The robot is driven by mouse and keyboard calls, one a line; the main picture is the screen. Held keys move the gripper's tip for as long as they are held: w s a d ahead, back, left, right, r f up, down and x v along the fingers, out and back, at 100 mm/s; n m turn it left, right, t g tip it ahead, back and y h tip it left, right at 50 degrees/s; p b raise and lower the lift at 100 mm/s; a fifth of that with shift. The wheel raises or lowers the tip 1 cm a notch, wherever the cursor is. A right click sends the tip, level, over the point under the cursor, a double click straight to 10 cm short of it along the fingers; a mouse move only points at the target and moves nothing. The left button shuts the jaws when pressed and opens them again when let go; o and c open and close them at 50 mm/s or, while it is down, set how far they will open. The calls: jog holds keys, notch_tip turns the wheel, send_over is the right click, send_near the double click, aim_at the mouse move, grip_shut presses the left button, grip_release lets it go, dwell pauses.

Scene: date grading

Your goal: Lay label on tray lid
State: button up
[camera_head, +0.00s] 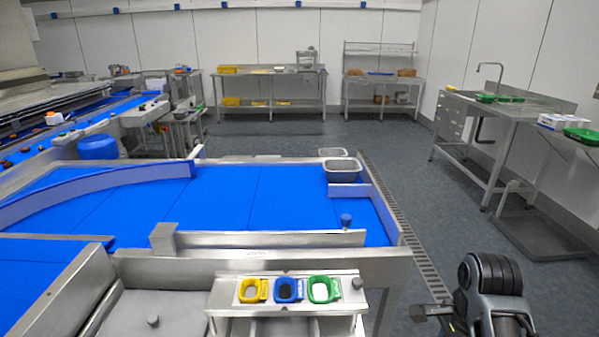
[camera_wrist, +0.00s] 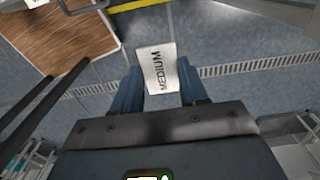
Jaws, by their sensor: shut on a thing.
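My gripper (camera_wrist: 159,64) shows in the wrist view with its two blue fingers closed on the sides of a white label (camera_wrist: 158,58). The label is a flat pale card printed MEDIUM in black, and it is held clear over the grey floor. No tray lid can be made out for certain in either view. In the head view my arm shows at the lower right, and the label cannot be made out there.
A blue conveyor table (camera_head: 260,195) fills the middle left, with a grey tub (camera_head: 342,170) at its far right corner. Yellow, blue and green holders sit on a front ledge (camera_head: 232,286). A steel sink bench (camera_head: 510,110) stands right. A brown wooden surface (camera_wrist: 60,35) shows in the wrist view.

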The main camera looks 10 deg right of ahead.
jog(key=shift+d, duration=0.35)
jog(key=shift+w+a+f+n, duration=0.1)
jog(key=shift+w+a+n, duration=0.25)
jog(key=shift+a+n, duration=0.25)
jog(key=shift+w+a+f+n, duration=0.15)
jog(key=shift+w+a+n, duration=0.15)
jog(key=shift+n, duration=0.4)
jog(key=w+a+f+n, duration=0.1)
jog(key=w+a+n, duration=0.3)
jog(key=a+n, duration=0.2)
jog(key=w+a+f+n+b, duration=0.1)
jog(key=w+a+n, duration=0.2)
jog(key=a+n, duration=0.3)
jog(key=n, duration=0.5)
jog(key=shift+w+f+n, duration=0.25)
jog(key=shift+w+n, duration=0.05)
jog(key=shift+w, duration=0.05)
jog(key=shift+a+r, duration=0.1)
